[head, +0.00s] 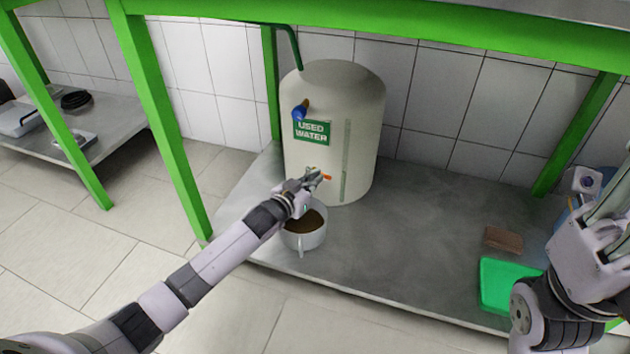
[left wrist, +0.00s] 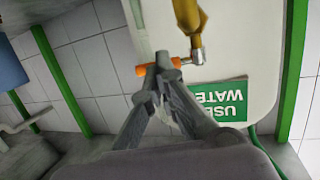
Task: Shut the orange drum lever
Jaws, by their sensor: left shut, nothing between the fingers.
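The orange drum lever (head: 327,178) sits low on the front of the cream drum (head: 360,110) and sticks out to the right of its tap. In the left wrist view, which shows the drum upside down, the lever (left wrist: 150,69) lies crosswise beside the brass tap (left wrist: 188,18). My left gripper (head: 314,178) is shut and empty, with its fingertips (left wrist: 163,66) right at the lever. The fingertips overlap it in the picture; I cannot tell if they touch. My right gripper (head: 603,215) is at the right edge, far from the drum, partly cut off.
A white pot (head: 301,240) with brown contents stands under my left wrist. The drum carries a green label (head: 312,132) and an upper blue-handled tap (head: 300,111). A green tray (head: 503,285) and a brown sponge-like block (head: 503,239) lie right. The shelf middle (head: 420,220) is clear.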

